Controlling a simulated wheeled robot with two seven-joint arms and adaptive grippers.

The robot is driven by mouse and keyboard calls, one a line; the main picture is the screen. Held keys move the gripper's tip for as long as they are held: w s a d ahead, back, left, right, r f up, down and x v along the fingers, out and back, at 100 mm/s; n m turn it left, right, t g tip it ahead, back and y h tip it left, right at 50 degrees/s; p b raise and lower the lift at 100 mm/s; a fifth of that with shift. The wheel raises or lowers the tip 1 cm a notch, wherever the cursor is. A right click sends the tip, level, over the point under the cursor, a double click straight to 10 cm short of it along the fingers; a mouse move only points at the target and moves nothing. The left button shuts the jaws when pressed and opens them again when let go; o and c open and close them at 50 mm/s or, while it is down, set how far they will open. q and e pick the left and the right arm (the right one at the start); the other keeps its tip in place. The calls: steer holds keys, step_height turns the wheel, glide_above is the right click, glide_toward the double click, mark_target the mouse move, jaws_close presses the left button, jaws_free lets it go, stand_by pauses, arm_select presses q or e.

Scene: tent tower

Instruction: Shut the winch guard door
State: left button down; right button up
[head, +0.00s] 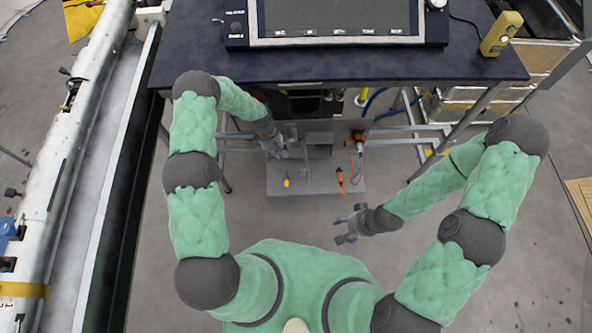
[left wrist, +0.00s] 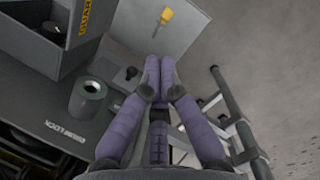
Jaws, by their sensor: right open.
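A grey winch unit stands under the dark table, with a grey housing (head: 319,145) in its middle. In the left wrist view a box marked GUARD (left wrist: 84,18) is at the upper left, its inside partly visible. Which plate is the guard door, I cannot tell for sure. A pale plate (left wrist: 140,35) beside the box carries a yellow knob (left wrist: 166,16), also in the head view (head: 287,182). My left gripper (head: 279,150) is at the unit's left side; its fingers (left wrist: 160,72) lie together, near a black knob (left wrist: 131,73). My right gripper (head: 345,230) is open and empty, in front of the unit.
An orange tool (head: 358,141) and another orange item (head: 340,175) are at the unit's right. A grey hollow cylinder (left wrist: 88,95) stands near my left fingers. Metal rails (left wrist: 232,110) run at the right. The table (head: 480,62) overhangs the unit. Floor in front is clear.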

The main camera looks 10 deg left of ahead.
arm_select(q)
steer(key=s+d+f+b, duration=0.1)
steer(key=d+f+b, duration=0.3)
steer(key=f, duration=0.5)
steer(key=shift+s+d+f, duration=0.2)
steer(key=shift+d+f, duration=0.2)
steer(key=shift+d, duration=0.7)
steer(key=shift+d, duration=0.1)
steer(key=shift+d+n, duration=0.3)
steer(key=shift+n, duration=0.1)
